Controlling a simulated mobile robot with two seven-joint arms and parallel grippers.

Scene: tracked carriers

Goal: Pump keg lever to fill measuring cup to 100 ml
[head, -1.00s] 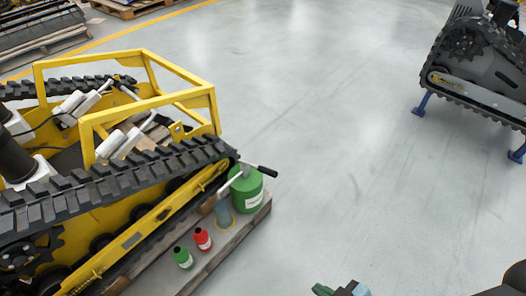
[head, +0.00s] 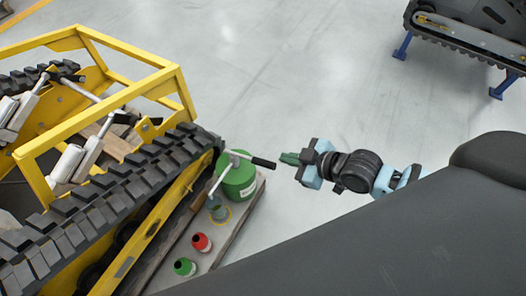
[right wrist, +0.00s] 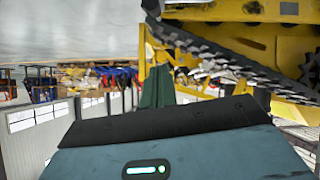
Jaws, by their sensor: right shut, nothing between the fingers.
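The green keg (head: 238,182) stands on a pallet beside the tracked carrier. Its lever has a black grip (head: 263,163) that points to the right. A grey, see-through measuring cup (head: 220,212) stands in front of the keg, inside a yellow ring; its fill level is too small to read. My right gripper (head: 289,158) is shut and empty, just to the right of the lever's grip, with a small gap between them in the head view. Its green fingers (right wrist: 157,88) also show in the right wrist view. My left gripper is not in view.
A red bottle (head: 202,243) and a green bottle (head: 185,266) stand on the pallet (head: 228,232) near the cup. The yellow carrier (head: 168,212) with black tracks fills the left. Another tracked machine (head: 470,35) stands on blue supports at top right. Open floor lies between.

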